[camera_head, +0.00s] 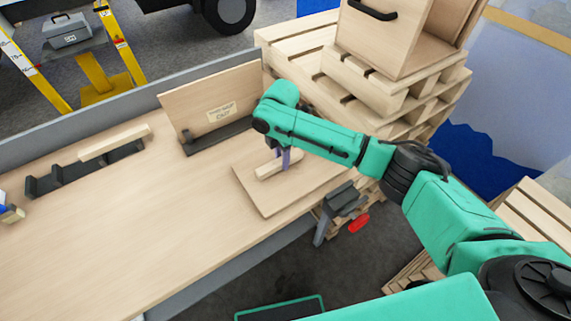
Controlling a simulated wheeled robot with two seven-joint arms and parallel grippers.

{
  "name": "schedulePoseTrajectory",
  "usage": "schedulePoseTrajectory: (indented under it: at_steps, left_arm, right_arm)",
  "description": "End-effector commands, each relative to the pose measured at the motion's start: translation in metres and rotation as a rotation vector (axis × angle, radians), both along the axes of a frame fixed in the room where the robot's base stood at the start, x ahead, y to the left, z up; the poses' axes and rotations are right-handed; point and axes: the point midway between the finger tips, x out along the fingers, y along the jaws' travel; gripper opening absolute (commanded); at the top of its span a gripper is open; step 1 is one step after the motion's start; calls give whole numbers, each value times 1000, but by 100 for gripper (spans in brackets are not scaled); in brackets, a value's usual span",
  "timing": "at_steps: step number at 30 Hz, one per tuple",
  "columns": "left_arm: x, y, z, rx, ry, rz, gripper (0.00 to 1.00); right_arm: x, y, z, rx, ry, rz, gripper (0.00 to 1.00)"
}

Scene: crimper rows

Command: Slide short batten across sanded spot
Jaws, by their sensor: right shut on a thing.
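A short pale wooden batten (266,170) lies on a flat square board (263,203) at the right end of the workbench. My right gripper (284,163) points down and is shut on the batten from above. The gripper and wrist hide part of the batten and of the board behind it. I cannot make out a sanded spot on the board; it may be hidden or too faint. My left gripper is not in view.
An upright wooden panel (195,112) with a label stands in a dark holder (218,137) behind the board. A longer batten (115,142) rests on a dark rack (70,175) at left. A vise (343,200) is at the bench's front edge. The bench's middle (130,220) is clear.

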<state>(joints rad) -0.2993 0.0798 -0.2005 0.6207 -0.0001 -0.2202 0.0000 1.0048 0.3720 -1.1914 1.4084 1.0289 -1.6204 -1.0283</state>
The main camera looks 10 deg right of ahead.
Motion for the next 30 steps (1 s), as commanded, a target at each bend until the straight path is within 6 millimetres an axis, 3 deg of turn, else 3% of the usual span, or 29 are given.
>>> schedulePoseTrajectory:
  at_steps: [12,21,22,24,30]
  left_arm:
    - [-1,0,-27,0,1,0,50]
    - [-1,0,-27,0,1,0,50]
    - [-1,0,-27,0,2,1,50]
    - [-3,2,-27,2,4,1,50]
    - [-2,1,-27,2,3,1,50]
  right_arm:
    - [25,10,-3,0,-1,0,0]
    - [28,11,1,1,0,0,0]
    - [28,11,1,0,0,0,41]
    - [28,11,0,0,0,1,68]
    - [28,11,0,0,0,1,69]
